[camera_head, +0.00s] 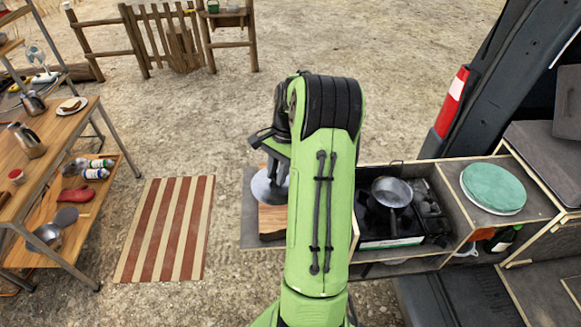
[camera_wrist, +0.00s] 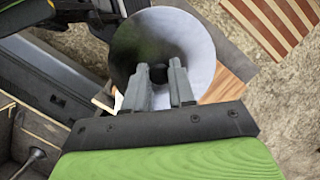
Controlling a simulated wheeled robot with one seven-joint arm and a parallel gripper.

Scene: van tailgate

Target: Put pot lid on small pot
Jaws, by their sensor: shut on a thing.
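A round grey metal pot lid (camera_wrist: 195,45) fills the upper middle of the wrist view. My gripper (camera_wrist: 160,76) is shut on its dark knob at the centre. In the head view the lid (camera_head: 264,190) shows partly, left of my green arm, over a wooden board. A small metal pot (camera_head: 392,190) with a dark handle sits on the stove to the right of my arm. The pot has no lid on it, and the lid is apart from it.
The black camping stove (camera_head: 385,226) sits in the van's pull-out unit. A wooden board (camera_head: 272,220) lies under the lid. A green round cushion (camera_head: 493,187) is to the right. A shelf (camera_head: 75,135) with kettles stands left, beyond a striped mat (camera_head: 165,230).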

